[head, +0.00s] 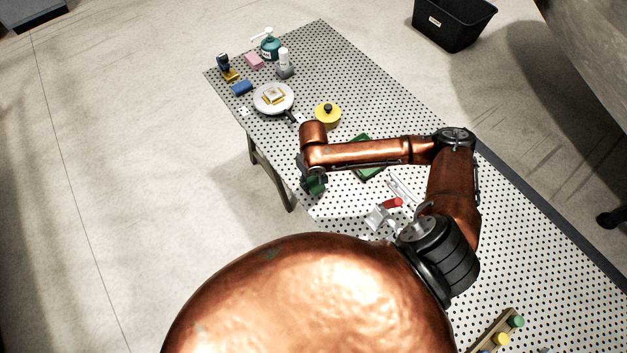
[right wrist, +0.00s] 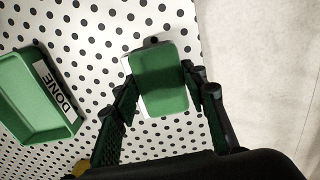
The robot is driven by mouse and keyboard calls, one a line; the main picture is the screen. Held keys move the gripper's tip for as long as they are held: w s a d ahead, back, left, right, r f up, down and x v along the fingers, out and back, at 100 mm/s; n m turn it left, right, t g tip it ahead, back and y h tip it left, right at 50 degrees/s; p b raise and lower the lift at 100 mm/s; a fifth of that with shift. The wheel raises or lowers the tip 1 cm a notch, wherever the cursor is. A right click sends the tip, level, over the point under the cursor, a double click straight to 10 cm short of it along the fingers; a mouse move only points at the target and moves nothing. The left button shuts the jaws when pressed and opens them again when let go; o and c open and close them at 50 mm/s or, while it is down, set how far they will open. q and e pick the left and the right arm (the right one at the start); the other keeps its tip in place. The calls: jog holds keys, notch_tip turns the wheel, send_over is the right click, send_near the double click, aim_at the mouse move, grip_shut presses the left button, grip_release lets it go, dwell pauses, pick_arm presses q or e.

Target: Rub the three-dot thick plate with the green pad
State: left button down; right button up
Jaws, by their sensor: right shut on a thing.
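My right gripper (head: 313,187) hangs over the near-left edge of the dotted table. In the right wrist view its fingers (right wrist: 165,90) are shut on the green pad (right wrist: 162,75), a rounded rectangle seen from above. A plain white piece (right wrist: 127,66) shows at the pad's left side and may be a plate under it. I cannot see its dots or thickness, or tell whether the pad touches it. A small dark round thing (right wrist: 152,41) shows at the pad's far end. I cannot make out the three-dot thick plate for certain. My left gripper is in neither view.
A green tray (right wrist: 40,135) marked DONE lies beside the gripper. A red-handled thing (head: 391,203) lies nearer. A black bin (head: 452,30) is on the floor.

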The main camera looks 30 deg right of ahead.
jog(key=shift+f, duration=0.85)
jog(key=shift+d+r+p, duration=0.15)
jog(key=shift+d+p, duration=0.45)
jog(key=shift+d, duration=0.2)
jog(key=shift+w+d+p, duration=0.15)
jog(key=shift+d+p, duration=0.65)
jog(key=shift+d, duration=0.4)
jog(key=shift+p, duration=0.55)
jog(key=shift+a+p, duration=0.85)
jog(key=shift+a, duration=0.3)
jog(key=shift+s+a+f+p, duration=0.15)
jog(key=shift+a+p, duration=0.1)
jog(key=shift+a, duration=0.2)
jog(key=shift+s+a+f+p, duration=0.1)
jog(key=shift+a+p, duration=0.1)
jog(key=shift+a, duration=0.25)
